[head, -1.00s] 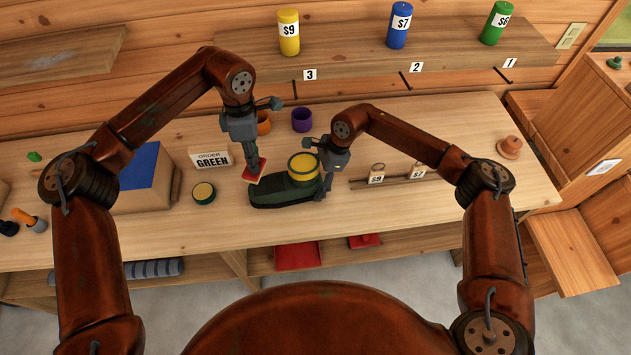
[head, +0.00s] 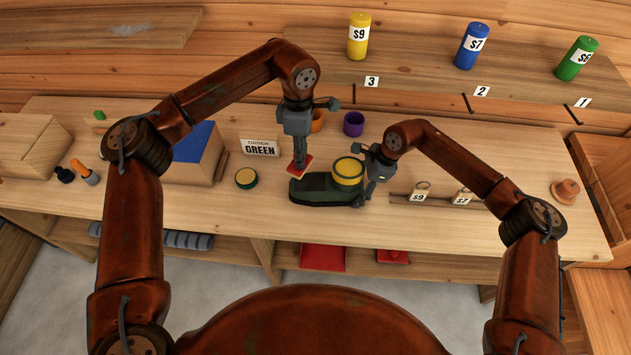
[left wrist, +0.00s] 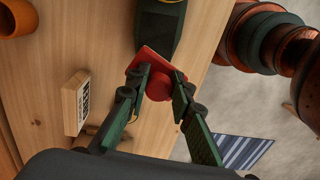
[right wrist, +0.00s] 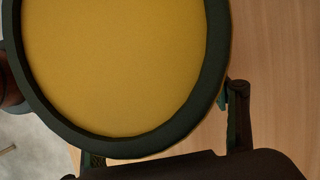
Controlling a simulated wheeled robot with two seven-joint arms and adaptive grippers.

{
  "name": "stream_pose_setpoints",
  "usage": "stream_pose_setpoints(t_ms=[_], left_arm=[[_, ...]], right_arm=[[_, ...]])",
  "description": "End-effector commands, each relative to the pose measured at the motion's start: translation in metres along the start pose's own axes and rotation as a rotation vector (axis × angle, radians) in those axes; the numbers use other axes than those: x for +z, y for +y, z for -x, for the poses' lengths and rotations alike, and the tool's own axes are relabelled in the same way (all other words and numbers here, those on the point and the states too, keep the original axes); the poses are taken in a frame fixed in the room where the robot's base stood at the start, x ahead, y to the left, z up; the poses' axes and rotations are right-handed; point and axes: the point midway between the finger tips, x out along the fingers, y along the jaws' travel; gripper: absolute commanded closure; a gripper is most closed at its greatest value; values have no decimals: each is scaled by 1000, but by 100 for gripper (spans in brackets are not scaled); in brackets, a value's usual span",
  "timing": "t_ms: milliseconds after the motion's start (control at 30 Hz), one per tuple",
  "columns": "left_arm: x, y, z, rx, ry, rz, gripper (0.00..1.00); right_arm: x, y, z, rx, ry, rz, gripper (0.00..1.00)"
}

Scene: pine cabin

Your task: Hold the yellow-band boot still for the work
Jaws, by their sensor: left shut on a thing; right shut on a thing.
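The yellow-band boot (head: 318,190) is dark green and stands upright on the bench, toe to the left, with a yellow band around its shaft. My right gripper (head: 371,186) is shut on the boot at its heel side. In the right wrist view the boot's yellow round top with its green rim (right wrist: 120,65) fills much of the picture and hides part of the fingers. My left gripper (head: 299,154) is shut on the round knob of a red pad (left wrist: 148,60) and holds it near the boot's toe. I cannot tell whether the pad touches the boot.
A green tin with a yellow top (head: 246,178), an order sign reading GREEN (head: 259,147) and a blue-topped box (head: 195,152) are to the left. Orange (head: 317,121) and purple (head: 353,124) cups stand behind. A slotted rail with price tags (head: 440,198) lies right. The bench front is clear.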

Motion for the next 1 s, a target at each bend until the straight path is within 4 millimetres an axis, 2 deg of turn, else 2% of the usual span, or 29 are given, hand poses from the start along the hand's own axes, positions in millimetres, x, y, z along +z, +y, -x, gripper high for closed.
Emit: stream_pose_setpoints(t_ms=[367,633,1000], left_arm=[[0,0,0,0,0,0,100],[-23,-3,10,1,1,0,100],[-23,-2,-12,-2,1,0,100]], right_arm=[[-1,0,0,-1,1,-1,72],[-1,0,0,-1,1,-1,72],[-1,0,0,-1,1,-1,72]])
